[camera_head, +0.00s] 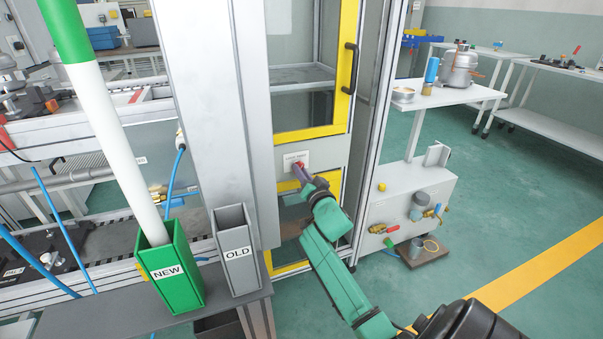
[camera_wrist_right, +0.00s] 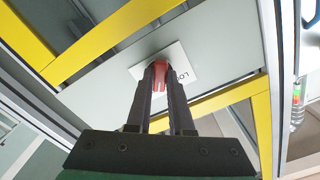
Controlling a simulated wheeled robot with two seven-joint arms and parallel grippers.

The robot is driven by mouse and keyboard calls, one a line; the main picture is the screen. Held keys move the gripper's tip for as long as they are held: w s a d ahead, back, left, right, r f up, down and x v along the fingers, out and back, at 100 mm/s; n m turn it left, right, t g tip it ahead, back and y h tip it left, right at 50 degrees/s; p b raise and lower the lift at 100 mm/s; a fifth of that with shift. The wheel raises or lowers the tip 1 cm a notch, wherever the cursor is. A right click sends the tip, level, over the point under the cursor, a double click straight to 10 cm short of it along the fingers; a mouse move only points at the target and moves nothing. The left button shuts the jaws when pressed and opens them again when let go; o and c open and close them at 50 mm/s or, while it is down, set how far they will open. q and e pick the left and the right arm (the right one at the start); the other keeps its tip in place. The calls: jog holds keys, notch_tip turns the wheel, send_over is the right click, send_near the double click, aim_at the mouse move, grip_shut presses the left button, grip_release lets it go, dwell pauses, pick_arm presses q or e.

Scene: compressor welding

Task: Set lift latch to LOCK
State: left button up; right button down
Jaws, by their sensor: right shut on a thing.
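The lift latch is a small red handle (camera_wrist_right: 158,75) on a white label plate (camera_wrist_right: 175,62) fixed to a grey panel between yellow frames. In the head view the label plate (camera_head: 293,160) sits below the yellow-framed door, and the red handle shows only as a small spot at the gripper's tip. My right gripper (camera_head: 299,170) reaches up to it from the lower right. In the right wrist view its two dark fingers (camera_wrist_right: 160,85) are shut on the red handle, one on each side. The label's text is partly hidden, with "LO" showing. My left gripper is not in view.
The yellow-framed door (camera_head: 310,132) has a black handle (camera_head: 348,68) above the latch. A green NEW bin (camera_head: 172,270) with a tall rod and a grey OLD bin (camera_head: 237,250) stand left of my arm. A box with valves (camera_head: 408,205) stands to the right.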

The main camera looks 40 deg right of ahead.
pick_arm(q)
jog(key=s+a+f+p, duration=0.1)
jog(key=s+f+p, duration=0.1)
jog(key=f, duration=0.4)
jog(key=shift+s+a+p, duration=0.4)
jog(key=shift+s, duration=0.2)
pick_arm(e)
jog(key=shift+f+n, duration=0.1)
jog(key=shift+n, duration=6.8)
